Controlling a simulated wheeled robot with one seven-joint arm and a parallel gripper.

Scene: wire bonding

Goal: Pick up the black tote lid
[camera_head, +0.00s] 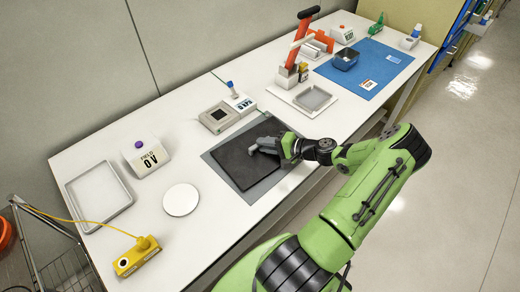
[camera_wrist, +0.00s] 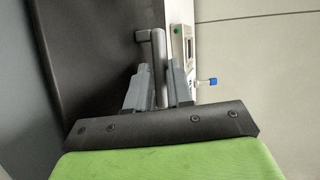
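The black tote lid (camera_head: 236,163) lies flat on a grey mat (camera_head: 262,188) on the white bench. It fills the left of the wrist view as a dark panel (camera_wrist: 95,50). Its grey bar handle (camera_wrist: 158,50) stands up from it near the edge. My gripper (camera_head: 280,147) reaches in from the right over the lid. In the wrist view, my gripper (camera_wrist: 158,80) has one finger on each side of the handle. The gaps are very small, and I cannot tell whether the fingers press on it.
A grey device with a screen (camera_head: 218,117) and a blue-capped bottle (camera_head: 232,90) stand behind the lid. A white disc (camera_head: 181,200) lies to the left. A grey tray (camera_head: 312,98) and an orange-handled press (camera_head: 298,45) stand farther right.

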